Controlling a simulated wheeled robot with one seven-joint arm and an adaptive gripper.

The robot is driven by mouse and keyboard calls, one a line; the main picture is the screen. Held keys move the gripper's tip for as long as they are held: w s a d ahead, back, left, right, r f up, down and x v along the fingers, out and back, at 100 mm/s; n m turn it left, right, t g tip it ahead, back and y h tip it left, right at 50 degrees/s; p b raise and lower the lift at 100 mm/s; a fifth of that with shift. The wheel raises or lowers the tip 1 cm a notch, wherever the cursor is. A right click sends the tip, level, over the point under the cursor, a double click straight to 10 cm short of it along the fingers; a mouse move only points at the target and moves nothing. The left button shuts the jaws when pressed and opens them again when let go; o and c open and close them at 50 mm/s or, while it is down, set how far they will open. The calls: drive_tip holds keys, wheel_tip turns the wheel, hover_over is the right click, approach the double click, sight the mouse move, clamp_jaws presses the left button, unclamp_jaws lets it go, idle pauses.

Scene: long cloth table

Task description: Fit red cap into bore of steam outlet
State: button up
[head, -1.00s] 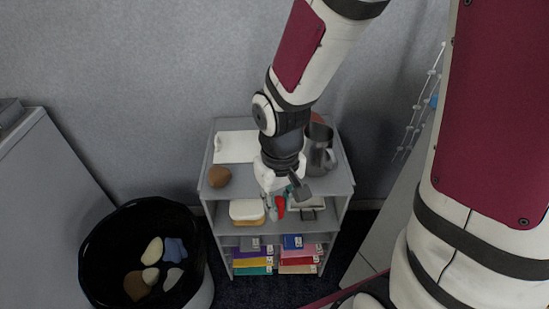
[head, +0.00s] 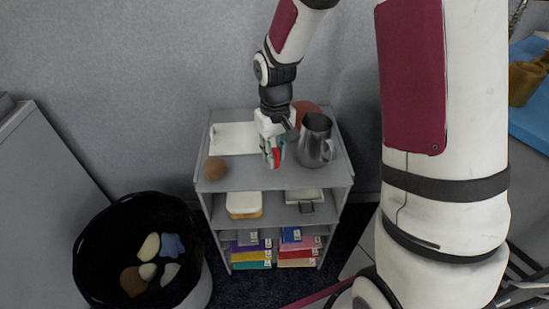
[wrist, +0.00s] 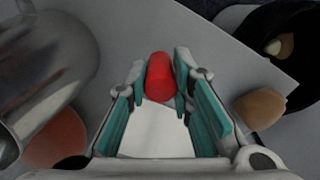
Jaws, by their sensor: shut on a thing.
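The red cap (wrist: 160,77) is a small rounded cylinder between the teal-padded fingers of my gripper (wrist: 160,82) in the wrist view. My gripper is shut on it. In the head view my gripper (head: 272,160) points down over the top of the grey shelf unit, near its middle front, with the red cap (head: 277,155) showing at its fingertips. I cannot make out the steam outlet or its bore in either view.
On the shelf top (head: 240,177) are a metal pitcher (head: 314,140) close right of my gripper, a reddish-brown round thing (head: 305,110) behind, a white sheet (head: 233,138) and a brown ball (head: 215,168). A black-lined bin (head: 95,250) stands left. Lower shelves hold boxes.

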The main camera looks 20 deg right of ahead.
sight(275, 151)
drive_tip(key=shift+f, duration=0.8)
drive_tip(key=o, duration=0.8)
drive_tip(key=shift+f, duration=0.15)
wheel_tip(275, 151, up, 13)
drive_tip(key=shift+f+p, duration=0.2)
drive_tip(key=shift+p, duration=0.95)
